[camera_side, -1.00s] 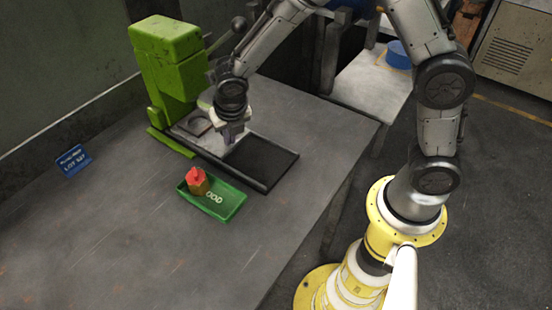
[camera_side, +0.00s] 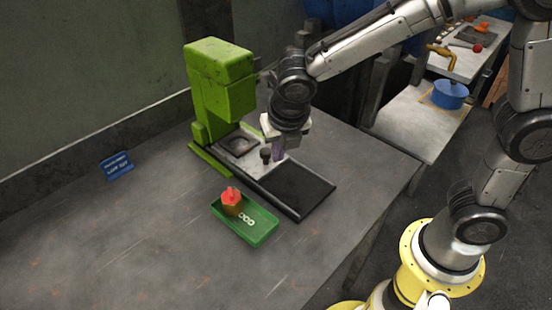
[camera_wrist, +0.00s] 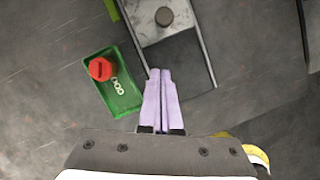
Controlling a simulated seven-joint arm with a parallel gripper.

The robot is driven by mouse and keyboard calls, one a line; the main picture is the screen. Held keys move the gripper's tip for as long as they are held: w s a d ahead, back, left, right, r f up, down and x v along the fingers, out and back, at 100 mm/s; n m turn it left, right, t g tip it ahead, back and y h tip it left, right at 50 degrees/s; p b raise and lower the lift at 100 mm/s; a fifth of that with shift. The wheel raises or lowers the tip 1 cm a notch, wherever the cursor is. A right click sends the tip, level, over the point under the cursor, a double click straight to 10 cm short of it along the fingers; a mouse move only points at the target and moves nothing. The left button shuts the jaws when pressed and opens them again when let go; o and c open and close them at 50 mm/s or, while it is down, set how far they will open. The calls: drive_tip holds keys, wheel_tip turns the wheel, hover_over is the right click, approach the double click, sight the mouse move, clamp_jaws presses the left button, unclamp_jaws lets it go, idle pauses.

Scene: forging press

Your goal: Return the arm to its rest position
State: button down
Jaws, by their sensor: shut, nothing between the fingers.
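My gripper (camera_side: 277,157) has pale purple fingers pressed together with nothing between them. In the side view it hangs, pointing down, over the press bed between the light plate (camera_side: 252,157) and the dark pad (camera_side: 298,188). The closed fingertips (camera_wrist: 160,72) show in the wrist view over the dark pad's edge. My arm is bent and reaches in from the right. The green press (camera_side: 222,85) stands behind and left of my gripper. A small dark knob (camera_side: 265,155) is on the light plate beside the fingers.
A green tray (camera_side: 265,232) in front holds a brass piece with a red top (camera_side: 231,201). A side table (camera_side: 412,105) with a blue pot (camera_side: 450,94) is at the back right. The table's front left is clear.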

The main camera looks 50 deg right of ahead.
drive_tip(key=s+d+r+m+t, duration=0.2)
drive_tip(key=s+d+r+m, duration=0.5)
drive_tip(key=d+r, duration=0.4)
drive_tip(key=s+f+m+y, duration=0.1)
drive_tip(key=s+f+m, duration=0.1)
drive_tip(key=s+m, duration=1)
drive_tip(key=shift+s+d+f+m+y, duration=0.25)
drive_tip(key=shift+d+f+m+y, duration=0.15)
drive_tip(key=shift+m, duration=5.4)
